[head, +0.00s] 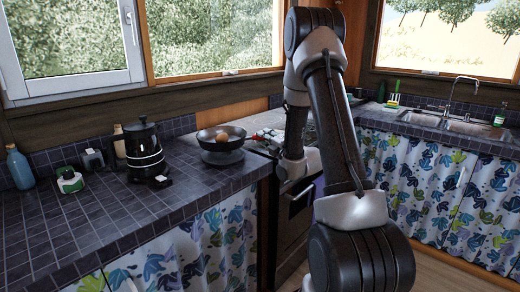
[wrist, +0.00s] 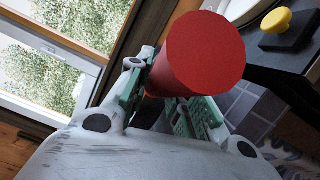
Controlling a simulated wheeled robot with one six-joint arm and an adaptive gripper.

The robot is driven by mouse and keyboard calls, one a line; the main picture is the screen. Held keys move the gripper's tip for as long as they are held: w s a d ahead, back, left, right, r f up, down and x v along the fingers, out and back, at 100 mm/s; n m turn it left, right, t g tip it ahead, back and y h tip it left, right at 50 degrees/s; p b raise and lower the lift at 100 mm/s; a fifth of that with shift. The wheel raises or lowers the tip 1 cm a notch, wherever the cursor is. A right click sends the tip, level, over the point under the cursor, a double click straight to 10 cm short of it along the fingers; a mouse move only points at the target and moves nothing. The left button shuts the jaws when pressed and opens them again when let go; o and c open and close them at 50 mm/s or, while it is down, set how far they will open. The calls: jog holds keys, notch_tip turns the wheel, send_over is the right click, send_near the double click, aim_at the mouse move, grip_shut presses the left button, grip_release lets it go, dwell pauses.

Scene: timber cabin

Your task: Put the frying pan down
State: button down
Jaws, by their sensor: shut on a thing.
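In the wrist view my gripper (wrist: 168,104) is shut on a thick red cylinder (wrist: 204,52), seen nearly end-on between the green-lined fingers. It looks like a handle, but no pan body shows beyond it in that view. In the head view my forearm reaches down to the stove area, and my gripper's fingers cannot be made out clearly there. A small red and white patch shows beside my wrist.
A black kettle (head: 144,148), blue bottle (head: 19,168) and green-white item (head: 69,181) stand left. The front counter is clear. A sink (head: 455,124) is at right.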

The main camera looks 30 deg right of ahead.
jog(key=shift+f, duration=2.1)
jog(key=c, duration=1.3)
grip_release()
jog(key=shift+f, duration=0.15)
